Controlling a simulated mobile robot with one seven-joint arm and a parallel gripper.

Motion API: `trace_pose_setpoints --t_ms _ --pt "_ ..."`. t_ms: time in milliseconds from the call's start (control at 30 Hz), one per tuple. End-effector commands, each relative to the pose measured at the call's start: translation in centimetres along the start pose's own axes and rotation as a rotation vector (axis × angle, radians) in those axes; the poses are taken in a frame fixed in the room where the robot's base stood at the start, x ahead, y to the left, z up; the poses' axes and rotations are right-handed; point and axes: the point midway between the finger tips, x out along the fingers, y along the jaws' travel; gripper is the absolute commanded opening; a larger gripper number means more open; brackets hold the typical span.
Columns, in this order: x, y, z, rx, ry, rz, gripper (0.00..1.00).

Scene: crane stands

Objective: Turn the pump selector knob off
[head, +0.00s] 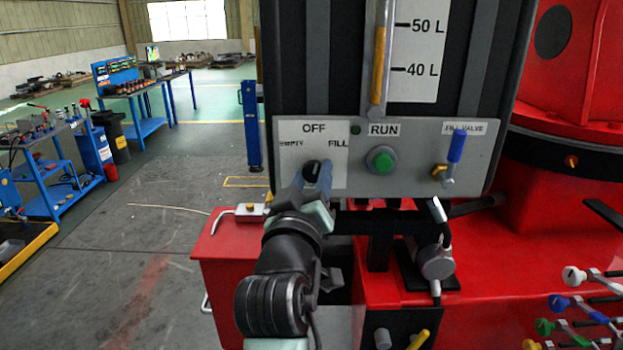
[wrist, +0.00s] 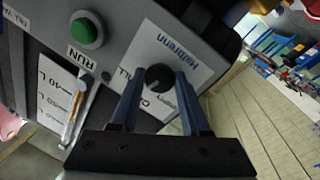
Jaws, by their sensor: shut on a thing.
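The black pump selector knob (head: 312,168) sits on a light plate (head: 338,160) marked OFF at the top, EMPTY at left and FILL at right. In the wrist view the round knob (wrist: 159,76) shows between the two blue fingers. My gripper (head: 318,178) is shut on the knob, one finger on each side; it also shows in the wrist view (wrist: 157,80). In the head view my gripper hides the lower part of the knob. I cannot tell surely which label the knob points to.
A green RUN button (head: 381,160) and a blue-handled fill valve (head: 455,150) are to the right on the same grey panel. A level gauge (head: 379,60) stands above. A red cabinet (head: 228,250) lies below. Open floor (head: 140,250) is to the left.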

Motion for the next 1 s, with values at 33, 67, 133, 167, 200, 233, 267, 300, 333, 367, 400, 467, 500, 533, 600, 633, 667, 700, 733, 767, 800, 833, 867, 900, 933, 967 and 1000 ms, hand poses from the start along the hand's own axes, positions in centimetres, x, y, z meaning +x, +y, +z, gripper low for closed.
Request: trace_pose_setpoints --t_ms 33,67,133,167,200,233,267,300,333,367,400,467,500,533,600,633,667,700,733,767,800,833,867,900,933,967,1000 --pt "0.02 0.19 0.06 -0.037 0.006 0.004 0.0" --pt "0.03 0.22 0.07 -0.057 0.01 0.004 0.0" --pt "0.02 0.2 0.07 -0.104 0.018 0.004 0.0" --pt "0.02 0.19 0.07 -0.121 0.021 0.003 0.0" --pt "0.02 0.21 0.07 -0.144 0.025 0.004 0.0" --pt "0.02 0.23 0.07 -0.159 0.028 0.004 0.0" --pt "0.03 0.24 0.07 -0.174 0.031 0.004 0.0" --pt "0.02 0.23 0.06 -0.19 0.034 0.004 0.0" --pt "0.02 0.2 0.05 -0.203 0.036 0.003 0.0" --pt "0.02 0.18 0.03 -0.213 0.038 0.003 0.0" --pt "0.02 0.18 0.03 -0.225 0.041 0.003 0.0" --pt "0.02 0.19 0.03 -0.241 0.043 0.003 0.0" --pt "0.03 0.2 0.03 -0.248 0.045 0.003 0.0" --pt "0.03 0.21 0.03 -0.254 0.046 0.003 0.0" --pt "0.03 0.22 0.02 -0.263 0.048 0.003 0.0" --pt "0.03 0.22 0.02 -0.266 0.049 0.003 0.0" --pt "0.03 0.22 0.01 -0.267 0.049 0.004 0.0" --pt "0.02 0.22 0.0 -0.269 0.05 0.004 0.0" --pt "0.02 0.22 0.0 -0.269 0.05 0.004 0.0" --pt "0.02 0.22 -0.01 -0.27 0.05 0.004 0.0" --pt "0.02 0.22 -0.01 -0.27 0.05 0.004 0.0" --pt "0.02 0.22 -0.02 -0.27 0.05 0.004 0.0" --pt "0.02 0.22 -0.03 -0.269 0.05 0.004 0.0" --pt "0.02 0.22 -0.03 -0.269 0.05 0.004 0.0" --pt "0.02 0.22 -0.03 -0.269 0.05 0.004 0.0" --pt "0.02 0.22 -0.04 -0.269 0.051 0.004 0.0" --pt "0.02 0.22 -0.04 -0.269 0.051 0.004 0.0"
